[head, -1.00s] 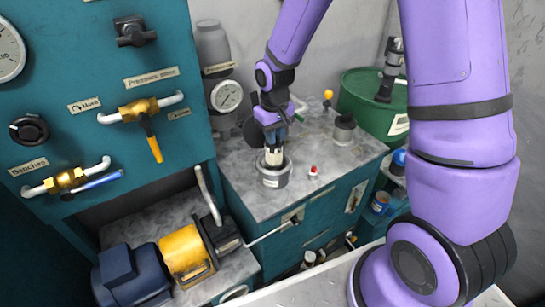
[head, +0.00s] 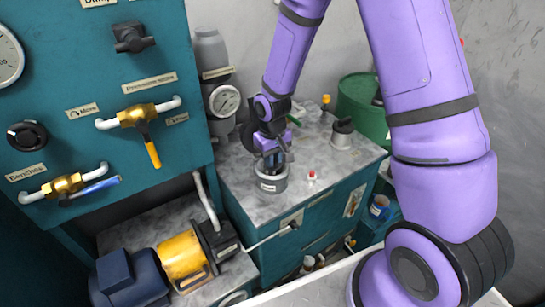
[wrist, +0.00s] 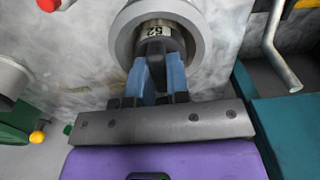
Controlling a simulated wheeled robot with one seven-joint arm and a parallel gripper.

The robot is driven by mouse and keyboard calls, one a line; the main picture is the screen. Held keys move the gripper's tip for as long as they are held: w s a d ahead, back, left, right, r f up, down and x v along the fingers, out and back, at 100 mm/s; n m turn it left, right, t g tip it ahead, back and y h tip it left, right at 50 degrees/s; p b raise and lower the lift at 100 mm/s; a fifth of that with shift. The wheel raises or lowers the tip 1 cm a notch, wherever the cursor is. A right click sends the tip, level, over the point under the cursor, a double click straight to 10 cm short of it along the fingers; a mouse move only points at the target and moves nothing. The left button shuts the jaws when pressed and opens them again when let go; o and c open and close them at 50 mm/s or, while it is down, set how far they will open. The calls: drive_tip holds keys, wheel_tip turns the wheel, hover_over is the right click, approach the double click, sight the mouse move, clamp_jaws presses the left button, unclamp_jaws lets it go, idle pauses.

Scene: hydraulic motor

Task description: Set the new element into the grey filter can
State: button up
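The grey filter can (head: 271,184) stands upright on the grey bench top below my gripper (head: 271,160). The wrist view shows the can's open round rim (wrist: 124,38) from above. The new element (wrist: 153,30) is inside the rim, with a pale label and a dark top. My gripper's blue fingers (wrist: 160,62) are close together on that dark top. In the head view the element is mostly hidden by the can and the fingers. Whether it touches the can's floor is hidden.
A small red-capped item (head: 311,176) stands right of the can. A dark-topped grey canister (head: 342,133) and a green drum (head: 362,105) are farther back. A teal panel with valves (head: 100,70) rises at left. A yellow and blue motor (head: 182,257) sits below.

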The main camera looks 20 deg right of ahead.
drive_tip(key=o, duration=0.4)
drive_tip(key=shift+r, duration=0.1)
wheel_tip(320, 180, up, 12)
drive_tip(key=r, duration=0.1)
drive_tip(key=s+d+r+m+t, duration=0.1)
drive_tip(key=s+d+r, duration=0.1)
drive_tip(key=s+r, duration=0.45)
drive_tip(key=s+d+r+t, duration=0.2)
drive_tip(key=s+r, duration=0.2)
drive_tip(key=r, duration=0.5)
drive_tip(key=shift+s+d+r+m+t, duration=0.2)
drive_tip(key=shift+s+d+r+t, duration=0.55)
drive_tip(key=shift+s, duration=1.7)
drive_tip(key=shift+s+d+r+m, duration=0.2)
drive_tip(key=shift+s+r, duration=1.05)
drive_tip(key=shift+s, duration=1.15)
drive_tip(key=shift+s+d+r+m+t, duration=0.2)
drive_tip(key=shift+s+d+r+t, duration=0.55)
drive_tip(key=shift+s, duration=1.7)
drive_tip(key=shift+a+r+g, duration=0.25)
drive_tip(key=shift+g, duration=0.15)
